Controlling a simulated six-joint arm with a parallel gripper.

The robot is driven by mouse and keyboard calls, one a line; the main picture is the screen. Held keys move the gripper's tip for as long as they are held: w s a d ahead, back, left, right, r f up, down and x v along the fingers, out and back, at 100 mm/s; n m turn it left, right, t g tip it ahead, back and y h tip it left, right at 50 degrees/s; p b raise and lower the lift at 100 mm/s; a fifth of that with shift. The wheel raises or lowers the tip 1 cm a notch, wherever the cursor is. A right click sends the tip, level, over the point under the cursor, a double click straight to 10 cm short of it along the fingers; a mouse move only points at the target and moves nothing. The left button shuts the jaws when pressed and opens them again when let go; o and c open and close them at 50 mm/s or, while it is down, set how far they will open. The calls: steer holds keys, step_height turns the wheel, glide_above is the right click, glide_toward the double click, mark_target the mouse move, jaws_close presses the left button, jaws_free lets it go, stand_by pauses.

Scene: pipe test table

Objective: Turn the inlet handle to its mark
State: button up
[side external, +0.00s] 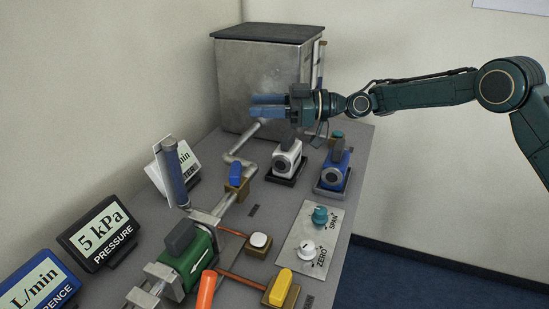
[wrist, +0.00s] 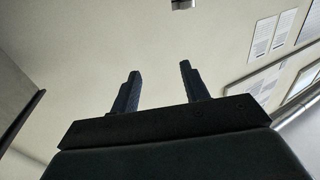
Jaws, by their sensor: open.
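A blue handle (side external: 236,172) sits on a brass valve body (side external: 237,188) in the pipe line from the tank, in the side external view. It may be the inlet handle; I cannot read a label or make out its mark. A yellow handle (side external: 281,284) on a brass block and an orange handle (side external: 207,291) are nearer the front. My gripper (side external: 256,105) is open and empty, with blue fingers pointing left in front of the tank, well above the table. In the wrist view, the two fingers (wrist: 160,72) stand apart with nothing between them; no handle shows there.
A steel tank (side external: 240,90) stands at the back. White (side external: 287,158) and blue (side external: 333,174) devices stand right of the pipe (side external: 245,143). A SPAN/ZERO knob panel (side external: 300,232), a green unit (side external: 190,262), an upright dark blue cylinder (side external: 171,175) and displays (side external: 97,232) crowd the table.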

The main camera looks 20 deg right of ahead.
steer(key=w+a+f+n+t+h, duration=0.3)
steer(key=a+n+h, duration=0.3)
steer(key=n+h, duration=0.1)
steer(key=w+a+f+n+t+h, duration=0.2)
steer(key=a+f+n+h, duration=0.2)
steer(key=a+n+h, duration=0.2)
steer(key=s+r+n+h, duration=0.55)
steer(key=s+h, duration=0.35)
steer(key=s, duration=0.5)
glide_toward(235, 170)
steer(key=shift+m, duration=0.35)
steer(key=shift+x, duration=5.45)
steer(key=shift+w, duration=0.1)
